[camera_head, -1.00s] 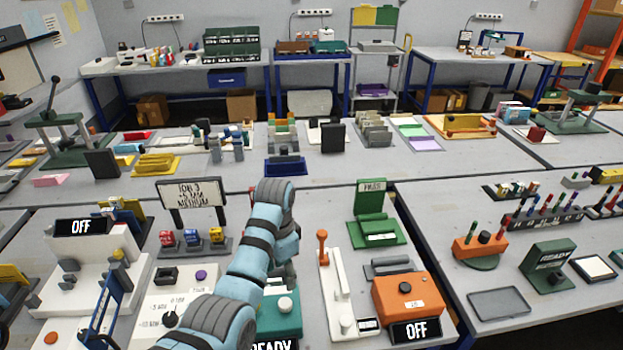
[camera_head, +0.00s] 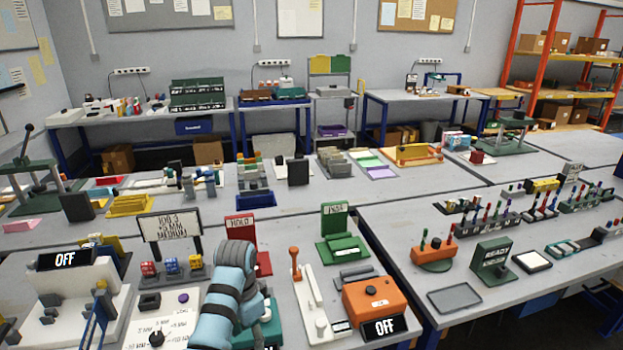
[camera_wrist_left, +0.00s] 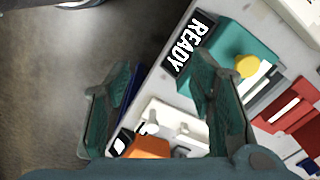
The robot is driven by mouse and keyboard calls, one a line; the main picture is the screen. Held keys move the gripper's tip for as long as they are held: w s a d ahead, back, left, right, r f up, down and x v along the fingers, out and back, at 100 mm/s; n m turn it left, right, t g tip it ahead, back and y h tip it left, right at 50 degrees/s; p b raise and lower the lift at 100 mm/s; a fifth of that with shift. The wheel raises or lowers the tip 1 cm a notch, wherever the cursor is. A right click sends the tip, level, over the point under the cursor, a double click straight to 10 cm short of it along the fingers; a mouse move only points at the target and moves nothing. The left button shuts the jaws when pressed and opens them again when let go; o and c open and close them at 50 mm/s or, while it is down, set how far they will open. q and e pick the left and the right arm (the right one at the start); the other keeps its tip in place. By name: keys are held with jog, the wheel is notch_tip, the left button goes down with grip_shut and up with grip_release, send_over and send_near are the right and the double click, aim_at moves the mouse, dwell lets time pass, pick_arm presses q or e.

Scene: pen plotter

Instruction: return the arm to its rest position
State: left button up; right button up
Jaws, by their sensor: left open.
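My left arm (camera_head: 225,300) comes in from the lower middle of the head view, in front of the near bench. Its gripper is not clearly visible there. In the left wrist view my left gripper (camera_wrist_left: 165,80) has its two teal fingers wide apart, with nothing held between them. The teal device (camera_wrist_left: 245,48) with a READY sign (camera_wrist_left: 190,42) and a yellow knob lies beyond the right finger, which overlaps it in the picture. In the head view my arm mostly covers that teal device. My right gripper is not in view.
On the near bench stand an orange box (camera_head: 375,303) with an OFF sign (camera_head: 384,328), a white lever device (camera_head: 312,305), a red HOLD stand (camera_head: 240,228) and a green stand (camera_head: 335,220). A white machine (camera_head: 75,285) stands left. Floor (camera_wrist_left: 60,60) shows beside the bench edge.

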pick_arm(q)
jog(key=s+a+f+n, duration=0.2)
jog(key=s+f, duration=0.4)
jog(key=f, duration=0.4)
jog(key=s+a+f+n, duration=0.15)
jog(key=s+f, duration=0.35)
jog(key=f, duration=0.5)
jog(key=s+a+f+n, duration=0.1)
jog(key=s+a+f, duration=0.1)
jog(key=s+f, duration=0.6)
jog(key=s+a+f+n, duration=0.1)
jog(key=s+f, duration=0.3)
jog(key=s, duration=0.5)
jog(key=s+a+f+n+b, duration=0.1)
jog(key=s+a+f, duration=0.3)
jog(key=s, duration=0.5)
jog(key=s+a+f+n+t, duration=0.1)
jog(key=s+a+f+n, duration=0.1)
jog(key=s+f, duration=0.3)
jog(key=s+a, duration=0.1)
jog(key=s, duration=0.3)
jog(key=shift+s+f+y, duration=0.15)
jog(key=shift+f+y, duration=0.1)
jog(key=shift+y, duration=0.15)
jog(key=shift+n, duration=0.25)
